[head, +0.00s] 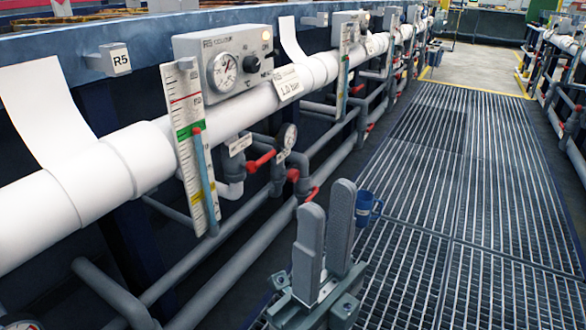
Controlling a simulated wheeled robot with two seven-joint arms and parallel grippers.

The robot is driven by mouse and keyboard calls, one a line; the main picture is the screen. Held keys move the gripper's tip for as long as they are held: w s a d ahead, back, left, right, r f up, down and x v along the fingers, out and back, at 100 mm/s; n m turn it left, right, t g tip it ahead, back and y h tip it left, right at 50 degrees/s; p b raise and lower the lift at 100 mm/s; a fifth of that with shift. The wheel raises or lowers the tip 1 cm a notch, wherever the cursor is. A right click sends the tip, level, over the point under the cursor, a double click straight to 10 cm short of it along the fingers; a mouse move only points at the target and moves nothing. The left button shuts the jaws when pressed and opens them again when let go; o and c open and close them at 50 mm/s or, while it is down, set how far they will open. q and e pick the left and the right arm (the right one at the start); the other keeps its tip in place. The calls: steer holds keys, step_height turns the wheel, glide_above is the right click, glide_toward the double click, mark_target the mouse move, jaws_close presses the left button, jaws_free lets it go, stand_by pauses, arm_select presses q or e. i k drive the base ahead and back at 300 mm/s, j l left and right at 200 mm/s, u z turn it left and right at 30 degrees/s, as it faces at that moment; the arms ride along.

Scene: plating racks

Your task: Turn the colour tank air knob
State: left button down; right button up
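A grey control box (216,48) marked R5 COLOUR sits on the white pipe at upper centre. It carries a round dial gauge (223,72) and, right of it, a small dark knob (252,64); its pointer setting is too small to read. A tag (288,82) reading about 1.0 bar hangs beside the box. My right gripper (328,197) is low in the picture, right of and below the box, well apart from it. Its two grey fingers point up, slightly apart, with nothing visible between them. My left gripper is not in view.
The thick white pipe (90,180) runs along the tank edge. A ruler-like level gauge (190,110) stands left of the box. Red-handled valves (262,160) and grey pipes lie below. A blue mug (366,206) is behind my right gripper. The grated walkway (440,190) is clear.

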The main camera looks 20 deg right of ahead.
mark_target(293, 175)
steer(key=i+l+u, duration=0.15)
steer(key=l, duration=0.55)
steer(key=i+l+u, duration=0.15)
steer(key=l, duration=0.6)
steer(key=i+l+u, duration=0.2)
steer(key=l, duration=0.55)
steer(key=l+u, duration=0.15)
steer(key=l, duration=0.55)
steer(key=i, duration=0.5)
